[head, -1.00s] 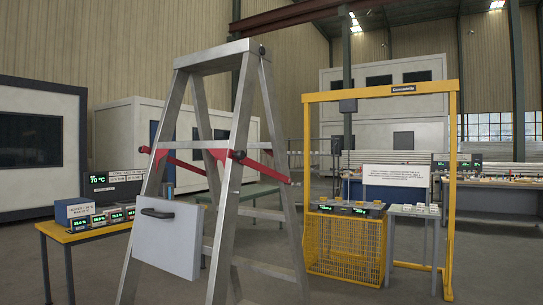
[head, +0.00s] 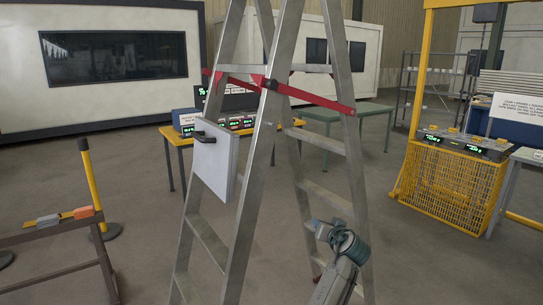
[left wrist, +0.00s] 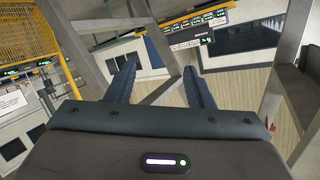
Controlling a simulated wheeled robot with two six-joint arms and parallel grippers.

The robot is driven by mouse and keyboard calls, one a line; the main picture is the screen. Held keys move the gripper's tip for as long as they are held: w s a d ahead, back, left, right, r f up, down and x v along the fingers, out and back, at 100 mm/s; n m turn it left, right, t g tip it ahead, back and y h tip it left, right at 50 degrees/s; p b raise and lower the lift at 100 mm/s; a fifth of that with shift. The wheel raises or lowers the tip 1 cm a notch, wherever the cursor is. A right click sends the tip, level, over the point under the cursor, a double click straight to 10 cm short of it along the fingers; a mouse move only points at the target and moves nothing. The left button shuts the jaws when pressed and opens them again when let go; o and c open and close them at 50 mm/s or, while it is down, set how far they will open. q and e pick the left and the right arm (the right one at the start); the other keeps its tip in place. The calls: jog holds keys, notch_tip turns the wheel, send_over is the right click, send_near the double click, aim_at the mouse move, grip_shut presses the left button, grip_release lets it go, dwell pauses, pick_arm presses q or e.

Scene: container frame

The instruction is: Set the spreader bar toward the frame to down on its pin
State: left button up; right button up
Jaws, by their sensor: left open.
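A metal stepladder (head: 262,160) stands open in the middle of the head view. A red spreader bar (head: 322,97) toward the yellow frame slopes down rightward from the near leg to the rear leg. Another red bar (head: 230,79) is on the left side. I cannot make out the pins. My left arm rises at the bottom, with its gripper (head: 318,228) by the ladder's right legs, below the red bar. In the left wrist view, the jaws (left wrist: 160,82) are apart with nothing between them. A small red piece (left wrist: 271,125) shows at the right there. My right gripper is not in view.
A white panel with a black handle (head: 215,160) hangs on the ladder's left. The yellow frame and basket (head: 450,185) stand at right. A yellow table (head: 178,138) with displays is behind; a low rail (head: 60,232) is at left. Floor lies clear between ladder and basket.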

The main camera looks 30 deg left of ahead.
pick_arm(q)
jog(key=s+a+r+n+y+p, duration=0.1)
jog(key=s+r+n+y, duration=0.15)
jog(key=r, duration=0.85)
jog(key=s+r+n+y, duration=0.1)
jog(key=r+n, duration=0.2)
jog(key=r, duration=0.9)
jog(key=n+g+y+p, duration=0.2)
jog(key=n+g+y, duration=0.15)
jog(key=n, duration=0.35)
send_near(274, 84)
jog(key=shift+g, duration=0.25)
jog(key=p+x, duration=0.5)
jog(key=x, duration=0.5)
jog(key=shift+w+a+r, duration=0.15)
jog(key=shift+r, duration=0.05)
jog(key=shift+w+a+f, duration=0.1)
jog(key=shift+w+a, duration=0.05)
jog(key=shift+a, duration=0.05)
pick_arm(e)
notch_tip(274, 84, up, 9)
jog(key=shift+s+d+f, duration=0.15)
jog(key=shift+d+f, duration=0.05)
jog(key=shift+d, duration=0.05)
